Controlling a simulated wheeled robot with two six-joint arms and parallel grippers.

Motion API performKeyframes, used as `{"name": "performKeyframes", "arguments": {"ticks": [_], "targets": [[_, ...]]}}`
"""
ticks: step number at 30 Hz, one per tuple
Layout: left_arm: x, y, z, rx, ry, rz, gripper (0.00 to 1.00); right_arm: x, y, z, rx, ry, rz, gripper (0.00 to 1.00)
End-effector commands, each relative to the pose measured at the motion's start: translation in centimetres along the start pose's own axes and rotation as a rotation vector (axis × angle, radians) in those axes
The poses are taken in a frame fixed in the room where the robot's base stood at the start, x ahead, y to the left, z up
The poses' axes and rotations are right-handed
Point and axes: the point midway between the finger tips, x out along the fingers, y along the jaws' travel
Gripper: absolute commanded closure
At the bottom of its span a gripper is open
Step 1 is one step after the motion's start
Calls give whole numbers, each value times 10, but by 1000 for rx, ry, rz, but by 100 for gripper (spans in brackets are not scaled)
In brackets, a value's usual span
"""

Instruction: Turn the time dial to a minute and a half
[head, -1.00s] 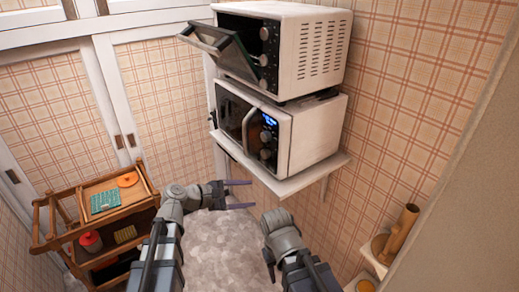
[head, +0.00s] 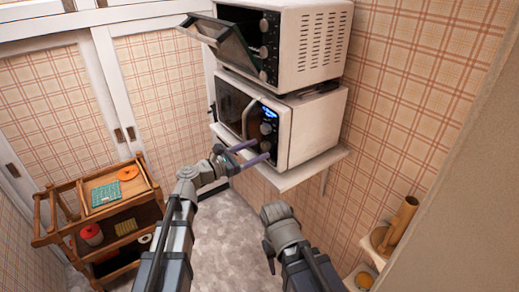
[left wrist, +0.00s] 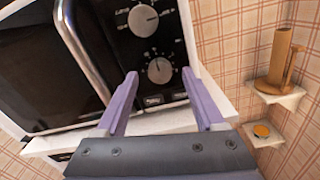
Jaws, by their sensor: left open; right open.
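The white microwave (head: 312,130) sits on a wall shelf with its door shut and a lit blue display. Its black panel carries two round knobs, an upper knob (left wrist: 143,20) and a lower knob (left wrist: 160,70), with printed marks around them. The marks are too small to read, so I cannot tell which is the time dial. My left gripper (head: 263,149) is open in front of the panel. In the left wrist view its fingertips (left wrist: 160,73) appear on either side of the lower knob; contact is unclear. My right gripper (head: 268,256) is low in front, away from the microwave.
A white toaster oven (head: 318,48) with its door hanging open stands on top of the microwave. The shelf (head: 300,176) juts out below. A wooden cart (head: 128,222) stands at left. Small wall shelves with a brown object (head: 402,224) are at lower right.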

Motion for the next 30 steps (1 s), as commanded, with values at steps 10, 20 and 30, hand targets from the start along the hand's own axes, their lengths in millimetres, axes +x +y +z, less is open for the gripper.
{"name": "performKeyframes", "arguments": {"ticks": [10, 20, 30], "targets": [[18, 0, 0, 1, 1, 0, 30, 0, 0, 0, 0, 0, 0, 50], [18, 0, 0, 1, 0, 0, 48, 0, 0, 0, 0, 0, 0, 50], [17, 0, 0, 1, 1, -1, 86, 0, 0, 0, 0, 0, 0, 50]]}}
